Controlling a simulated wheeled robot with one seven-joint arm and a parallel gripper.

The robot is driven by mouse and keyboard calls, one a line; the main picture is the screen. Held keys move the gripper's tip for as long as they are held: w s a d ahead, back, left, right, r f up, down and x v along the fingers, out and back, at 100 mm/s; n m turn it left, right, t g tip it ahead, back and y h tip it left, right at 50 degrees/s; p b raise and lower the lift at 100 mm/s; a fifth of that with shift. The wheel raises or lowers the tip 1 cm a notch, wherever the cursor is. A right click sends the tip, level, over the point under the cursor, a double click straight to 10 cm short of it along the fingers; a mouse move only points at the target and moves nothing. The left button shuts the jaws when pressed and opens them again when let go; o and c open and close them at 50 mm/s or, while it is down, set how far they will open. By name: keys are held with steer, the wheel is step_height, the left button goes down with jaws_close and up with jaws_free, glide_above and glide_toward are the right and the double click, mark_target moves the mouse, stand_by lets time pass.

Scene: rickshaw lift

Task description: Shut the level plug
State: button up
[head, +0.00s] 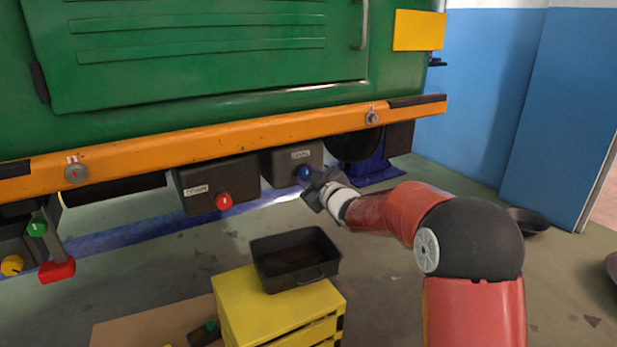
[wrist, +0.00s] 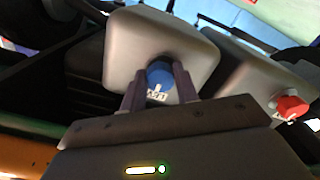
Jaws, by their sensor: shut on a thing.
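The level plug is a blue round knob (head: 304,173) on the front of a dark grey box (head: 283,163) labelled LEVEL, under the orange bumper. In the wrist view the blue plug (wrist: 159,77) sits between my two fingers, with a white mark on its face. My gripper (head: 314,182) reaches the plug from the right and is shut on it. In the wrist view my gripper (wrist: 160,92) has one finger on each side of the plug. The plug's seat in the box is hidden behind it.
A second grey box labelled DRAIN (head: 190,178) carries a red knob (head: 223,201) to the left. A black tray (head: 296,258) stands on a yellow drawer unit (head: 235,315) below. The orange bumper (head: 235,143) runs close above.

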steer(key=shift+f, duration=0.1)
steer(key=o, duration=1)
steer(key=shift+c, duration=0.2)
steer(key=v, duration=0.7)
steer(key=shift+s+d, duration=0.25)
steer(key=shift+s, duration=0.1)
